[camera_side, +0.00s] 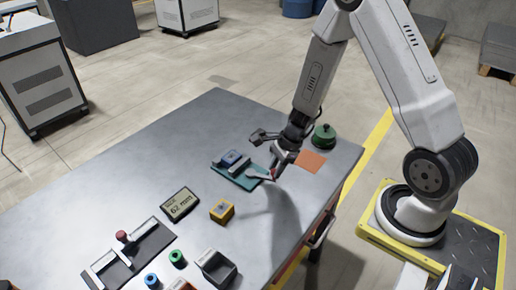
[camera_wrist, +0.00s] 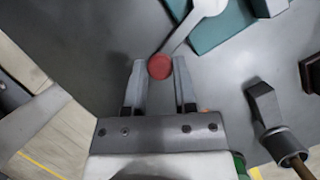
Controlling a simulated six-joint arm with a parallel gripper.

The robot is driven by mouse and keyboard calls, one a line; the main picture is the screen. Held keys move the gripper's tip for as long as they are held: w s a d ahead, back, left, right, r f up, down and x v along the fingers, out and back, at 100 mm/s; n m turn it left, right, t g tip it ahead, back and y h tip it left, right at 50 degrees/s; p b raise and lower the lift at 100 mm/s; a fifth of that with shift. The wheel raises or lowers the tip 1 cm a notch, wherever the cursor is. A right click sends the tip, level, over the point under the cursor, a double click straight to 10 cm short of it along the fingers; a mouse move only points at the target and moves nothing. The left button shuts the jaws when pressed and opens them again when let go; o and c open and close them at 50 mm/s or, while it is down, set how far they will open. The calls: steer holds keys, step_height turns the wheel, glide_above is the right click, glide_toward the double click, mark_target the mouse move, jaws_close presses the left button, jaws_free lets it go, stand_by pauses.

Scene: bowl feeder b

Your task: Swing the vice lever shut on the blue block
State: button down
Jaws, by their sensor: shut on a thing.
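The vice has a teal base (camera_side: 236,179) with grey jaws, and the blue block (camera_side: 232,157) sits between them. Its pale lever (camera_side: 258,175) reaches right from a round pivot toward my gripper (camera_side: 275,171). In the wrist view the lever (camera_wrist: 182,35) comes down from its round hub, beside the teal base (camera_wrist: 225,27), to a red knob (camera_wrist: 160,67). My gripper is shut on this red knob, which sits between the fingertips. The blue block is out of the wrist view. In the side view the fingers partly hide the knob.
An orange square (camera_side: 311,161) and a green round object (camera_side: 324,136) lie right of my gripper. A display (camera_side: 180,204), a yellow block (camera_side: 222,211) and a dark open bin (camera_side: 217,268) stand nearer the camera. The table's left part (camera_side: 130,175) is clear.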

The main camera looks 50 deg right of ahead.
steer(key=shift+s+a, duration=0.1)
steer(key=shift+a, duration=0.05)
steer(key=shift+c, duration=2.1)
jaws_free()
steer(key=shift+r, duration=0.15)
steer(key=shift+v, duration=3.75)
